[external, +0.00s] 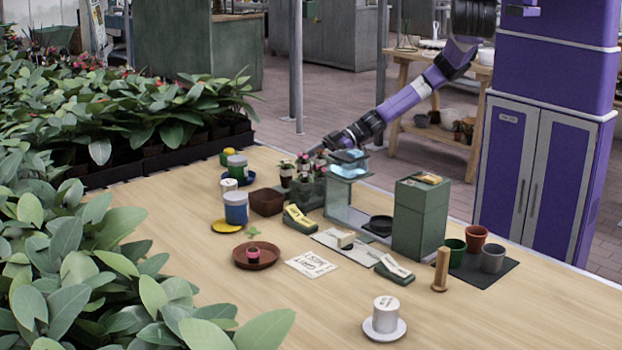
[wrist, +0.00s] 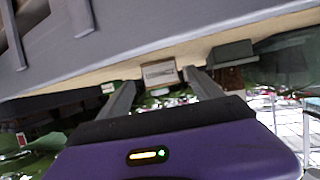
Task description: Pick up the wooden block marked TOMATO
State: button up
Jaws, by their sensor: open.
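My gripper (external: 318,151) is at the far side of the wooden table, behind the lit glass-sided stand, and its fingers are hard to make out there. In the wrist view my gripper (wrist: 160,80) has two dark fingers spread apart. A small pale block with a marked face (wrist: 159,73) shows between and beyond the fingertips; its text is too blurred to read. I cannot tell which block is marked TOMATO.
The lit stand (external: 348,170), potted flowers (external: 303,172) and tall green box (external: 421,215) crowd the area by my arm. A wooden peg (external: 441,268), pots (external: 475,238) and a white cup (external: 386,314) stand nearer.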

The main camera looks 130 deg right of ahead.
jog(key=x, duration=0.3)
jog(key=shift+w+f, duration=0.1)
jog(key=shift+w, duration=0.15)
jog(key=c, duration=1.4)
